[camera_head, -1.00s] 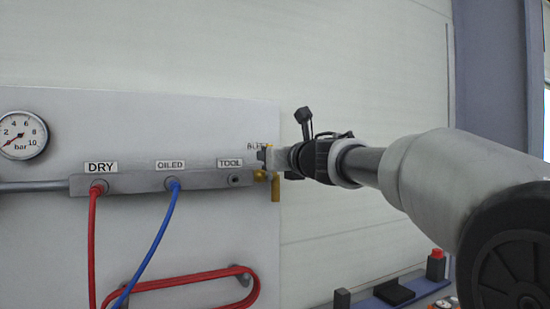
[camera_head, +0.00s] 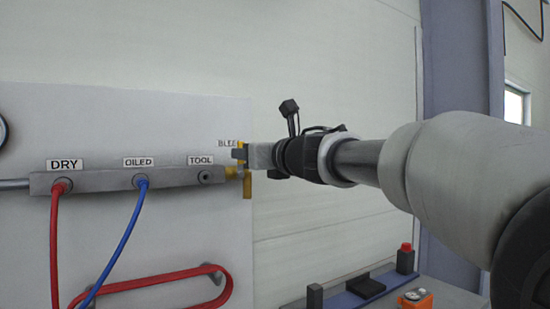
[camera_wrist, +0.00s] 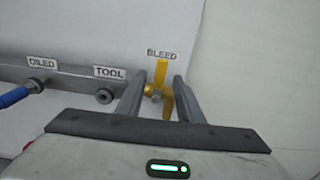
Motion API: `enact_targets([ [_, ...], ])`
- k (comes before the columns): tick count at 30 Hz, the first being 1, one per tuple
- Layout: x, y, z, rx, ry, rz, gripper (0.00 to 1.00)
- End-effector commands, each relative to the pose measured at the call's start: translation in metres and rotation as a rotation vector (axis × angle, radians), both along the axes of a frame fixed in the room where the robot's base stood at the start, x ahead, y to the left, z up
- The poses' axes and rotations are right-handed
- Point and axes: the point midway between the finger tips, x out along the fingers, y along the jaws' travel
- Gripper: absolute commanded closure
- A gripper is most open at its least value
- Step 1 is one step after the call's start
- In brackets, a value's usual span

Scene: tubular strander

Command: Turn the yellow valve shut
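The yellow valve (camera_wrist: 163,75) sits at the right end of the grey manifold, under the BLEED label (camera_wrist: 161,54). In the wrist view its flat handle stands upright above a round hub, with a yellow piece below. In the head view the lower yellow piece (camera_head: 247,187) hangs below my gripper, which hides much of the valve. My gripper (camera_wrist: 158,78) is open, one finger on each side of the valve. It also shows in the head view (camera_head: 243,153). I cannot tell whether a finger touches the handle.
The manifold (camera_head: 110,182) has DRY, OILED and TOOL ports, with a red hose (camera_head: 55,245) and a blue hose (camera_head: 128,232) plugged in. The TOOL port (camera_wrist: 104,96) is bare. A bench rail (camera_head: 350,300) holds several small items at lower right.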

Motion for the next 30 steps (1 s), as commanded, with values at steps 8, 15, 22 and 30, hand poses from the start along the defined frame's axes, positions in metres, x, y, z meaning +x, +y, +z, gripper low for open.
enact_targets([
  [8,-0.059,-0.04,0.002,0.001,-0.003,-0.002,0.66],
  [15,-0.093,-0.063,0.001,0.0,-0.001,-0.002,0.66],
  [22,-0.103,-0.069,-0.001,-0.001,0.001,0.0,0.66],
  [30,-0.103,-0.069,0.0,-0.001,0.001,0.001,0.66],
])
